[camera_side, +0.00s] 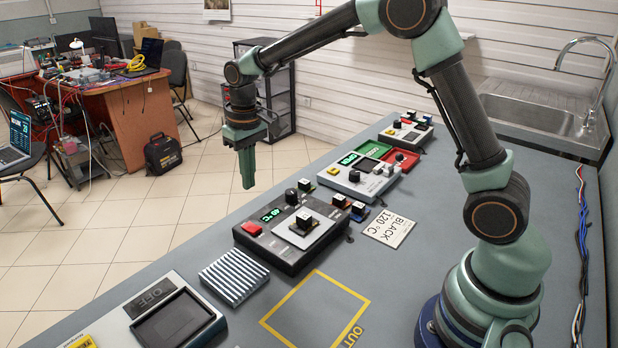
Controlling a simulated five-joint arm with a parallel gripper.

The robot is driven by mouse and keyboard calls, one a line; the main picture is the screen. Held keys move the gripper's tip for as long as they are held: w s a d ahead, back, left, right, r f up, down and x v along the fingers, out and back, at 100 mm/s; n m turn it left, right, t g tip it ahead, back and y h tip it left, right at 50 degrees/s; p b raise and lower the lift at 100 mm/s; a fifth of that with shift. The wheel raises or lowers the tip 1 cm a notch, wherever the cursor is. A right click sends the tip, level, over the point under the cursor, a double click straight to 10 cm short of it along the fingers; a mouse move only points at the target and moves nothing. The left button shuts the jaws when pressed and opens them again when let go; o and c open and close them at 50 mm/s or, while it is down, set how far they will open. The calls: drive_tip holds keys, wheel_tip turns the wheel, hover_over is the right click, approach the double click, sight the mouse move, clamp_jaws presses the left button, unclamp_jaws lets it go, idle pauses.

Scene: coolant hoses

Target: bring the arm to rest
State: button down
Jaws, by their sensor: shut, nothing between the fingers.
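My gripper (247,168) hangs from my raised arm, pointing straight down. Its fingers are together and hold nothing. In the picture it stands against the tiled floor, above the far left edge of the grey bench (375,285), clear of the devices. Below and right of it is a dark heater unit (270,250) with a red button, a green display, a black knob and a light plate carrying a small dark block (304,222). A white card (388,228) reading "BLACK 120 °C" lies right of the heater.
A ribbed metal block (234,276), a white device marked OFF (160,312) and a yellow OUT frame (318,308) are nearer the camera. White units (355,182) with green and red trays (403,158) stand farther back. Coloured cables (581,245) run along the right edge, near a sink (540,115).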

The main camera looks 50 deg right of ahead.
drive_tip(key=s+d+r+t, duration=0.2)
drive_tip(key=s+r, duration=0.7)
drive_tip(key=s+d+t, duration=0.1)
drive_tip(key=s+t, duration=0.2)
drive_tip(key=s, duration=0.7)
drive_tip(key=shift+s+d+r, duration=0.15)
drive_tip(key=shift+d+r, duration=0.1)
drive_tip(key=shift+d, duration=0.1)
